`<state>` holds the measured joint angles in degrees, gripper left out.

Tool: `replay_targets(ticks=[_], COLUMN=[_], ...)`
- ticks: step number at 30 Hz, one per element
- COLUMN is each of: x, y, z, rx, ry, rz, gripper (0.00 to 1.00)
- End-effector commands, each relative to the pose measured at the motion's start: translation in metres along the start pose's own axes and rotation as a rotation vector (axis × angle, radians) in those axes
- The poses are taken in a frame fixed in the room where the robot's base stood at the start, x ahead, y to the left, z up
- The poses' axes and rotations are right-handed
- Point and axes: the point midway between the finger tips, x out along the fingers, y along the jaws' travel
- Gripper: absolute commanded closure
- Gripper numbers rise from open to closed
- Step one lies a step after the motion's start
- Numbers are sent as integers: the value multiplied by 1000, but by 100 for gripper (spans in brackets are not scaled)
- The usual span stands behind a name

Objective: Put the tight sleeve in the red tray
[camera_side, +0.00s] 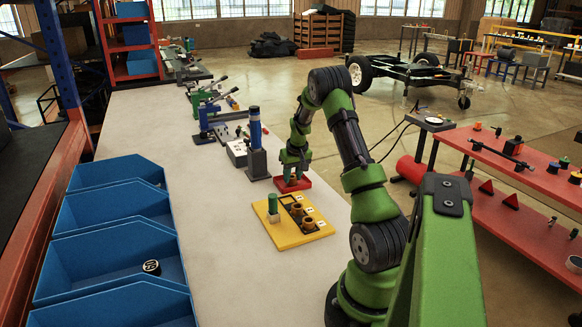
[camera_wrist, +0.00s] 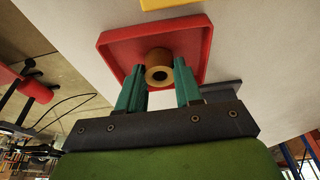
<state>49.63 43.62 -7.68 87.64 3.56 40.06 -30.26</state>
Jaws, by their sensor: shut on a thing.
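The red tray (camera_side: 304,185) lies on the pale bench just behind the yellow board. In the wrist view the red tray (camera_wrist: 197,30) is under and ahead of the fingers. My gripper (camera_side: 292,178) points down at the tray. In the wrist view my gripper (camera_wrist: 160,72) is shut on a brass-brown sleeve (camera_wrist: 158,56), whose round bore faces the camera. The sleeve is within the tray's outline; I cannot tell if it touches the tray floor. The yellow board (camera_side: 288,238) carries two more brown sleeves (camera_side: 308,224) and a green-topped post (camera_side: 272,204).
Blue bins (camera_side: 115,250) line the bench's left side; one holds a small dark ring (camera_side: 151,267). The bench between bins and board is clear.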

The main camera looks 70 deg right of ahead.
Motion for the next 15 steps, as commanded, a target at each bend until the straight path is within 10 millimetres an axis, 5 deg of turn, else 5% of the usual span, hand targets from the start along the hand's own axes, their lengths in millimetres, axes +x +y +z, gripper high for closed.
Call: replay_targets(ticks=[11,12,15], x=[4,4,4], y=[0,0,0], z=[0,0,0], rx=[0,0,0], ry=[3,3,3], rz=[1,1,1], gripper=[97,59,44])
